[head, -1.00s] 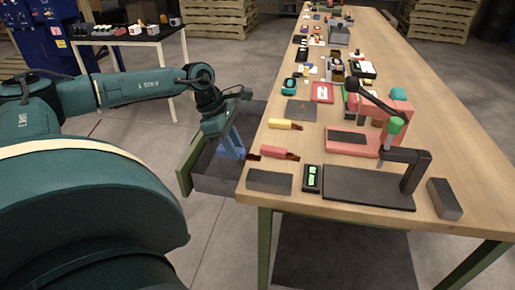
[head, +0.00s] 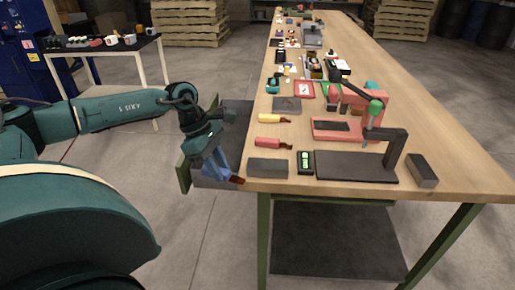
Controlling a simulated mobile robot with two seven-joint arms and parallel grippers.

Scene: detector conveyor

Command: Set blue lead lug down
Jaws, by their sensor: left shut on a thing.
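The blue lead lug (head: 222,168) has a blue sleeve and a brown metal end (head: 238,180). My left gripper (head: 210,156) is shut on it, just off the left edge of the workbench (head: 330,193). The lug tilts down to the right, its metal end close to the bench's near left corner. I cannot tell whether it touches the bench. The fingertips are partly hidden. My right gripper is not in view.
A red lug (head: 272,143) and a yellow lug (head: 272,118) lie on the bench near its left edge. A grey open bin (head: 235,125) stands left of the bench.

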